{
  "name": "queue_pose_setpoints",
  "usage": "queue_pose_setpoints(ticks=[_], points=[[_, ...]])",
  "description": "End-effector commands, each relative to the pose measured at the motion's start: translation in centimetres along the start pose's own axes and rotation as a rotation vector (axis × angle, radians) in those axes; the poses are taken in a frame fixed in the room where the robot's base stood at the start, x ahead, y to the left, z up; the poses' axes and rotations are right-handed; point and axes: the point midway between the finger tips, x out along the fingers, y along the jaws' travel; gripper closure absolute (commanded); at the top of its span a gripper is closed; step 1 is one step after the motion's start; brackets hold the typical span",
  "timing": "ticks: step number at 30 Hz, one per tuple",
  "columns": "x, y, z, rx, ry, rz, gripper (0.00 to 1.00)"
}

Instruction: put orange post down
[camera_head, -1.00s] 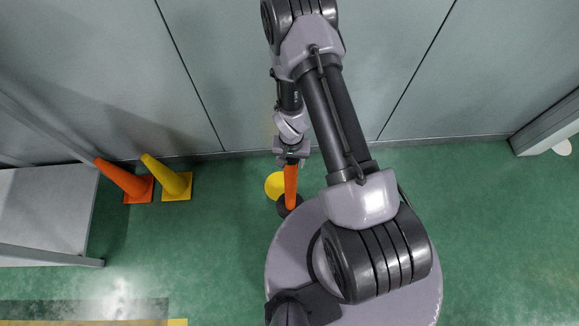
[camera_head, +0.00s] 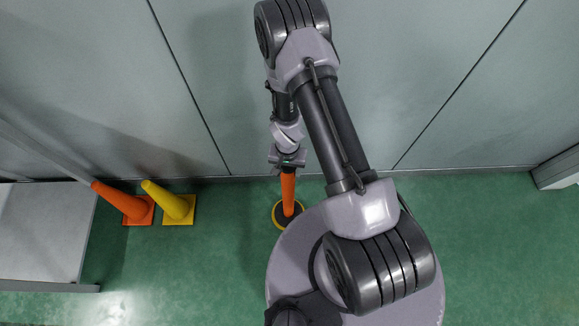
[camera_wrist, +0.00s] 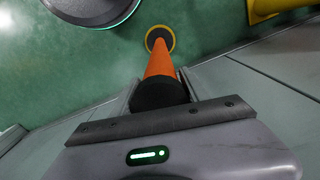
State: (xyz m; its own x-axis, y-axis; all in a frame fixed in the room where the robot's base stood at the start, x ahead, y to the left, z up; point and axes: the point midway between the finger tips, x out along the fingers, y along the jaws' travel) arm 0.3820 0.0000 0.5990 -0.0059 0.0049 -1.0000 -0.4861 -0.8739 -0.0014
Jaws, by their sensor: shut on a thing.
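The orange post (camera_head: 288,190) has a round black base and hangs roughly upright below my gripper (camera_head: 288,168), which is shut on its upper end. In the wrist view the post (camera_wrist: 163,64) runs away from its black top between the fingers of my gripper (camera_wrist: 158,92). A yellow disc (camera_head: 275,217) on the green floor shows as a ring around the black base. The base looks centred over the disc in both views. I cannot tell whether the base touches it.
An orange cone (camera_head: 122,203) and a yellow cone (camera_head: 167,202) stand to the left, beside a grey platform (camera_head: 45,235). A grey panelled wall (camera_head: 220,80) rises close behind the post. Green floor is open between the cones and the disc.

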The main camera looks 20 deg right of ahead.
Motion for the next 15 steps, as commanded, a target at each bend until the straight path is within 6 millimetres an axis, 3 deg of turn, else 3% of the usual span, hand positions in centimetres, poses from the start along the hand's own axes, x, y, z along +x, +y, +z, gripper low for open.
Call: queue_pose_setpoints(ticks=[1, 11, 12, 15], points=[[0.86, -0.17, -0.09, 0.000, 0.002, -0.001, 1.00], [0.73, -0.18, -0.09, 0.000, 0.003, -0.001, 1.00], [0.76, -0.15, -0.04, 0.000, 0.001, -0.001, 0.42], [0.71, -0.14, -0.04, 0.000, 0.001, -0.001, 0.24]])
